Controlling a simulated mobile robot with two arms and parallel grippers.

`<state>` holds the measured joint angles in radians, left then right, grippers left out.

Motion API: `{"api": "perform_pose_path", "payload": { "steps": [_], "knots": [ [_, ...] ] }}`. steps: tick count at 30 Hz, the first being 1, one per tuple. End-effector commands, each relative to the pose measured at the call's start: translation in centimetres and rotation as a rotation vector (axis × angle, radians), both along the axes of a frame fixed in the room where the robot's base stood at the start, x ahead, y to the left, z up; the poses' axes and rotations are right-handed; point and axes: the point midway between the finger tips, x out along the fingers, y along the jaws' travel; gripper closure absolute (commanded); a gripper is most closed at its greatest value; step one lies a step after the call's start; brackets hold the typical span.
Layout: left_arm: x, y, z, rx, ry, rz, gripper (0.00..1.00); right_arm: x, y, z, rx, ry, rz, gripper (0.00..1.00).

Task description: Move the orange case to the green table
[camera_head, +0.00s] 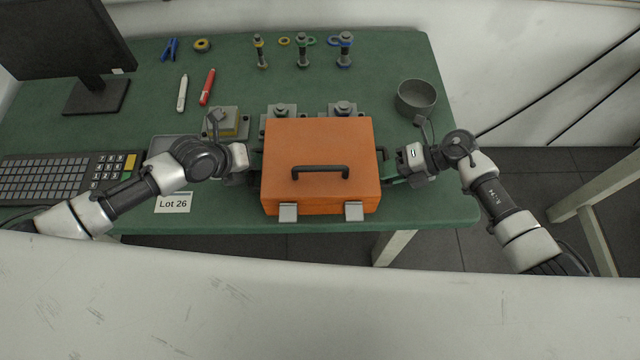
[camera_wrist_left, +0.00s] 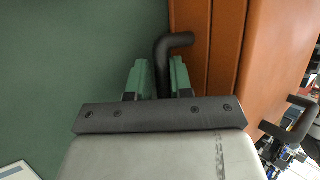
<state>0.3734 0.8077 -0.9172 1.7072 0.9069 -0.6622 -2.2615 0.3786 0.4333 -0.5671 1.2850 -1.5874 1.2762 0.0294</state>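The orange case (camera_head: 318,140) is at the front middle of the green table (camera_head: 430,200), lid up, with a black handle on top and two grey latches toward me. I cannot tell whether it rests on the table or hangs just above it. My left gripper (camera_head: 252,168) is at its left side. In the left wrist view, the fingers of my left gripper (camera_wrist_left: 162,80) close on both sides of a black side handle (camera_wrist_left: 172,44), beside the orange wall. My right gripper (camera_head: 390,181) is at the case's right side handle (camera_head: 382,153); its fingers are too small to judge.
Grey fixtures (camera_head: 343,108) stand just behind the case. A dark round bowl (camera_head: 416,97) is at back right. A keyboard (camera_head: 55,180), a monitor and a "Lot 26" card (camera_head: 173,203) are on the left. A pale surface (camera_head: 320,310) spans the front.

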Motion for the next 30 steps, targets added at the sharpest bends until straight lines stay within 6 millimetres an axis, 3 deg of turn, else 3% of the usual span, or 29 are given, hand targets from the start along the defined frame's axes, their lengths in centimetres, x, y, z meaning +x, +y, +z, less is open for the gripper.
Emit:
{"api": "perform_pose_path", "payload": {
  "steps": [1,4,14,30],
  "knots": [
    [0.1,0.3,0.1,0.005,0.0,0.004,0.73,0.1,-0.2,0.1,-0.004,0.0,-0.003,0.73],
    [0.1,0.2,0.1,0.002,0.0,0.003,0.6,0.0,-0.1,0.1,-0.002,0.0,-0.001,0.6],
    [-0.3,0.1,0.4,-0.002,0.002,-0.002,0.6,-0.1,0.2,0.1,0.003,0.001,0.002,0.6],
    [-3.2,3.5,6.0,0.001,-0.003,0.001,0.6,-0.2,0.3,0.1,0.005,0.001,0.004,0.6]
  ]
}}
